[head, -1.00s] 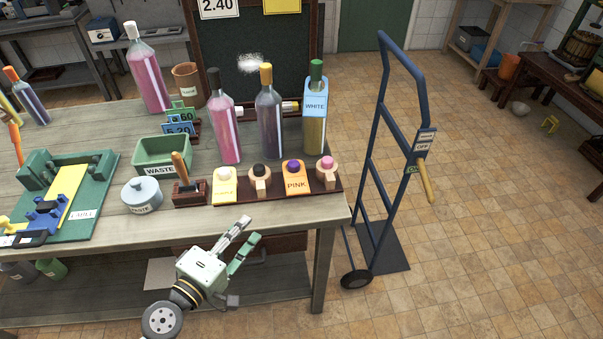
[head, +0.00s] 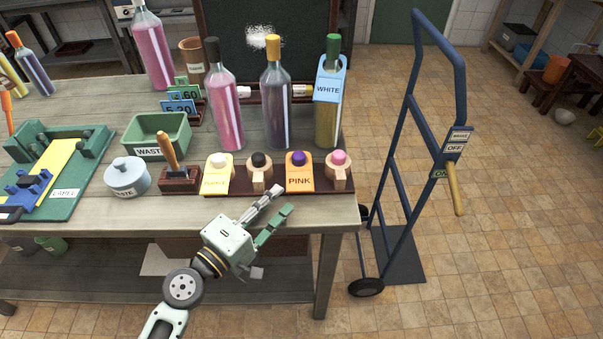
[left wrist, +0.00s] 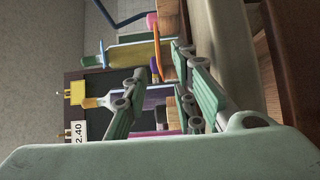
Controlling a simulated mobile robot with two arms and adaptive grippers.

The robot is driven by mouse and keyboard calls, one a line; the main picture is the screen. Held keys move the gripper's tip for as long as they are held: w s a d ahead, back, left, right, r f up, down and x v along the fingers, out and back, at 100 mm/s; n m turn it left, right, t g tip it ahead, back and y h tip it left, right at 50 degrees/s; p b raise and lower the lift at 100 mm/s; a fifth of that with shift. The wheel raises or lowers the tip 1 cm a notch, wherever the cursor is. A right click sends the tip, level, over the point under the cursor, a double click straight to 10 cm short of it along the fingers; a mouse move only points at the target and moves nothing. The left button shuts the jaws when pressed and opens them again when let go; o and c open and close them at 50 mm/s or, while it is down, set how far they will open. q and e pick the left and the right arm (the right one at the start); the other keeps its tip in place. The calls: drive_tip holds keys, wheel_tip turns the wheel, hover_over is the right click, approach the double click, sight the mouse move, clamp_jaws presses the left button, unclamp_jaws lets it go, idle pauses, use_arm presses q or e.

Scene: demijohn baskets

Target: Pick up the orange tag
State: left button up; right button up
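The orange tag (head: 299,181), lettered PINK, hangs on the purple-knobbed peg of the dark peg board (head: 270,188) at the table's front edge. In the left wrist view an orange strip (left wrist: 158,56), likely this tag, shows edge-on beyond the fingers. My left gripper (head: 281,202) is in front of the table edge, just below and left of the orange tag in the head view. Its fingers (left wrist: 165,98) are apart with nothing between them, and I see no contact with the tag. My right gripper is in neither view.
A yellow tag (head: 217,182) hangs on the white-knobbed peg to the left. Pegs with black (head: 261,160) and pink (head: 338,158) knobs flank the orange tag. Several bottles stand close behind, one with a blue WHITE tag (head: 330,88). A blue hand truck (head: 397,165) stands right of the table.

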sight(292, 184)
use_arm(q)
drive_tip(key=p+x, duration=0.1)
drive_tip(key=x, duration=0.5)
drive_tip(key=shift+d+p, duration=0.2)
drive_tip(key=shift+p, duration=0.2)
drive_tip(key=shift+c, duration=0.3)
clamp_jaws()
